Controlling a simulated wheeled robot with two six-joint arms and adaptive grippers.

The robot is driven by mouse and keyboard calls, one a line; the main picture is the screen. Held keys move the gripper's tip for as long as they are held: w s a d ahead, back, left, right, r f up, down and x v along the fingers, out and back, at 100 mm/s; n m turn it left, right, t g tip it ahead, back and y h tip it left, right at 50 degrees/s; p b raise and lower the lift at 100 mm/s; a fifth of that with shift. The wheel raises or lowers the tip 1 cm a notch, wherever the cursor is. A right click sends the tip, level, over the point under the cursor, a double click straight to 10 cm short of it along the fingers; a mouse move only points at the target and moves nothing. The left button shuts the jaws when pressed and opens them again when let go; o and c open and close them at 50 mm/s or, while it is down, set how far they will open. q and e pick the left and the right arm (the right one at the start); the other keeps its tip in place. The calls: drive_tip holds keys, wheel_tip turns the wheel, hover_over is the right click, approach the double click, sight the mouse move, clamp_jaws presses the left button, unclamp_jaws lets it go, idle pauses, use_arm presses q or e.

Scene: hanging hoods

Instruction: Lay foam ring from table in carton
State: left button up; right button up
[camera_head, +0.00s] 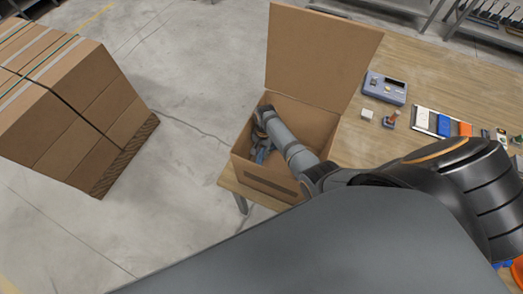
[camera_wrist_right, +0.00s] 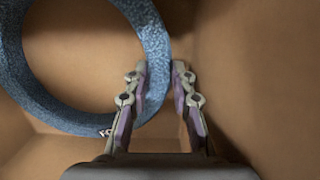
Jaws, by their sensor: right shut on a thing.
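The foam ring (camera_wrist_right: 62,112) is blue and speckled, and fills the left of the right wrist view. My right gripper (camera_wrist_right: 162,68) is shut on the ring's right side, with one finger on each side of its band. In the head view my right arm reaches down into the open carton (camera_head: 246,172), and the right gripper (camera_head: 262,148) is inside it, partly hidden by the arm. Brown carton walls surround the ring in the wrist view. Whether the ring touches the carton floor I cannot tell. My left gripper is not in view.
The carton stands on the left end of a wooden table (camera_head: 415,70), its tall flap (camera_head: 320,50) raised at the back. A grey-blue device (camera_head: 385,88), a white cube (camera_head: 367,114) and a tray of coloured items (camera_head: 440,122) lie to the right. Stacked boxes (camera_head: 75,110) stand at left.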

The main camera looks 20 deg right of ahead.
drive_tip(key=o, duration=1)
drive_tip(key=shift+w+r, duration=0.1)
drive_tip(key=shift+r, duration=0.15)
drive_tip(key=r, duration=0.3)
drive_tip(key=d+r, duration=0.1)
drive_tip(key=r, duration=0.3)
drive_tip(key=w+r, duration=0.1)
drive_tip(key=r, duration=0.3)
drive_tip(key=shift+d+r, duration=0.25)
